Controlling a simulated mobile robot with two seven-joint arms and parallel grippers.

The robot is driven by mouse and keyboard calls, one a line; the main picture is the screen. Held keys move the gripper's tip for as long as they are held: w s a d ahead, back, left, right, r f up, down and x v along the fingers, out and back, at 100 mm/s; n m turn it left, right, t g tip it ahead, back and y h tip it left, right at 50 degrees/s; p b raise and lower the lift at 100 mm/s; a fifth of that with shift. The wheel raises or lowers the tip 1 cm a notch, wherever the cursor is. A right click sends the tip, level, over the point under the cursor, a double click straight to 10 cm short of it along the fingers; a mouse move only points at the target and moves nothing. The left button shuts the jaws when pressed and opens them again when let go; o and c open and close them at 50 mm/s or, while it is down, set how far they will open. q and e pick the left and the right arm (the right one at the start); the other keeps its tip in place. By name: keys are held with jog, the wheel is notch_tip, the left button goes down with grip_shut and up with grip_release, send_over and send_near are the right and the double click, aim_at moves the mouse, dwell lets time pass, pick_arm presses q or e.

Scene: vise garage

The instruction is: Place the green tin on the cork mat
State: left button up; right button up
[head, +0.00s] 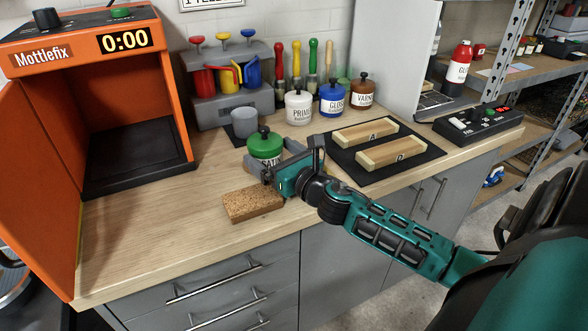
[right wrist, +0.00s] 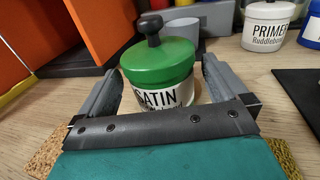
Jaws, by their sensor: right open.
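The green tin (head: 265,143) has a green lid with a black knob and a white label reading SATIN. It stands upright on the wooden worktop and also shows in the right wrist view (right wrist: 158,68). My right gripper (head: 268,158) is open, with one finger on each side of the tin; in the right wrist view (right wrist: 156,80) I cannot tell whether they touch it. The tin's lower part is hidden by the gripper. The brown cork mat (head: 253,205) lies nearer the front edge, below my right gripper, with nothing on it. My left gripper is not in view.
A grey cup (head: 244,122) stands just behind the tin. White (head: 299,107), blue (head: 332,99) and brown (head: 362,94) tins stand further back. An open orange oven (head: 90,50) stands left; worktop between is clear.

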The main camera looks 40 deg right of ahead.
pick_arm(q)
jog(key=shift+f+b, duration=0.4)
jog(key=shift+b, duration=0.05)
pick_arm(e)
jog(key=s, duration=1)
jog(key=shift+s, duration=0.3)
jog(key=shift+a, duration=0.1)
